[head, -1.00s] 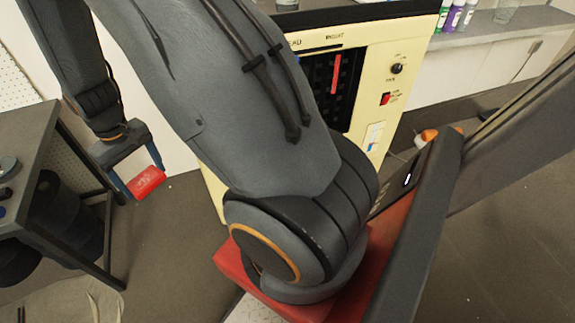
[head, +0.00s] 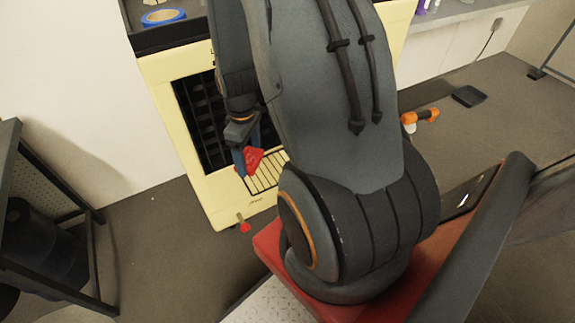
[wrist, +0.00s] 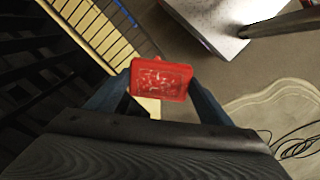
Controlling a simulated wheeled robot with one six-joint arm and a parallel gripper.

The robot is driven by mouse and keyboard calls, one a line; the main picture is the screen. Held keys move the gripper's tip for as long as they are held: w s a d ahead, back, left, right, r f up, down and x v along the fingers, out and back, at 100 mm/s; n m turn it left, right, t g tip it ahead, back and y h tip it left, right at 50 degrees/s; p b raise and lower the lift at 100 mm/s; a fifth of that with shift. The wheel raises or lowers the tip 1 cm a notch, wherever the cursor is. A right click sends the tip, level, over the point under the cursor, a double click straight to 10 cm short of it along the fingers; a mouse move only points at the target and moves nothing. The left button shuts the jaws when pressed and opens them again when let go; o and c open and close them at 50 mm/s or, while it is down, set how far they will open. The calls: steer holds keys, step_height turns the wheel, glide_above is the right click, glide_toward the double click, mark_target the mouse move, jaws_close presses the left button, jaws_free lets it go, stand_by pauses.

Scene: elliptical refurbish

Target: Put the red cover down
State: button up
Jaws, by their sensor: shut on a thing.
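The red cover (wrist: 160,80) is held between the two blue fingers of my gripper (wrist: 155,92) in the wrist view. White markings show on its face. In the head view the red cover (head: 253,160) hangs at the end of my arm, in front of the cream cabinet (head: 160,95). My gripper (head: 247,160) is shut on it, above the floor. My arm hides part of the cabinet front.
The cabinet has a dark grille and a slatted panel (head: 264,172). A small red knob (head: 244,227) sticks out low on its front. A dark table (head: 15,150) stands at left. An orange tool (head: 422,116) and a black tray (head: 469,96) lie on the floor at right.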

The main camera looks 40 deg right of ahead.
steer(key=s+d+f+n+b, duration=0.2)
steer(key=s+d+f+n, duration=0.25)
steer(key=s, duration=0.35)
steer(key=s+d+f+n+b, duration=0.1)
steer(key=s+d+f+n, duration=0.3)
steer(key=s, duration=0.5)
steer(key=n+b, duration=0.1)
steer(key=b, duration=0.4)
glide_toward(280, 159)
steer(key=s+a, duration=0.1)
steer(key=s+a+f, duration=0.1)
steer(key=s, duration=0.1)
steer(key=shift+a, duration=0.35)
steer(key=shift+w+d+f, duration=0.1)
steer(key=shift+f, duration=1.15)
steer(key=shift+w+f, duration=0.1)
steer(key=shift+f, duration=1.15)
